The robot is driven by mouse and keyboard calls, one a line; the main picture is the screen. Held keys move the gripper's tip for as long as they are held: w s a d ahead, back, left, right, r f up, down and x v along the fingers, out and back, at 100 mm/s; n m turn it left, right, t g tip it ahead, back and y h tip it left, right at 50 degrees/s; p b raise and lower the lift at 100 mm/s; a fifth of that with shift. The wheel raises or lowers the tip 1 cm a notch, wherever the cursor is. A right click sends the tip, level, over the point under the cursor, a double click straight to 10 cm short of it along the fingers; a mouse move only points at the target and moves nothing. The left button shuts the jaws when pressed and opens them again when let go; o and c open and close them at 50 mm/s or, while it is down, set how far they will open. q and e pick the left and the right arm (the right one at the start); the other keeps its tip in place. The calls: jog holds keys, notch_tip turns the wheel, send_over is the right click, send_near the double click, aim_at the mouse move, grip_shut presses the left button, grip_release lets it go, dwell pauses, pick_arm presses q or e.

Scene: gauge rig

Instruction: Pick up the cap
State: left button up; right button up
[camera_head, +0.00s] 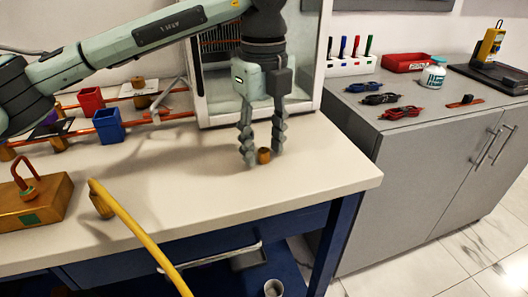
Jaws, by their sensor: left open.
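The cap (264,156) looks like a small brown-orange cylinder standing on the pale worktop near its right end. My left gripper (262,158) points straight down over it, with its jaws open. One finger is to the left of the cap and the other to its right. The fingertips are low, close to the worktop; the right finger appears very near the cap's side, and I cannot tell whether it touches. My right gripper is not in view.
A glass-fronted cabinet (316,62) stands close behind the gripper. Copper pipes with a red box (91,100) and a blue box (108,125) are at the left. A brass block (40,205) and yellow bar (135,228) are in front. The worktop (325,170) right of the cap is clear.

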pick_arm(q)
grip_shut()
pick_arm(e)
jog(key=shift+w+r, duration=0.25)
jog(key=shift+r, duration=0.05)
pick_arm(q)
jog(key=shift+r, duration=0.1)
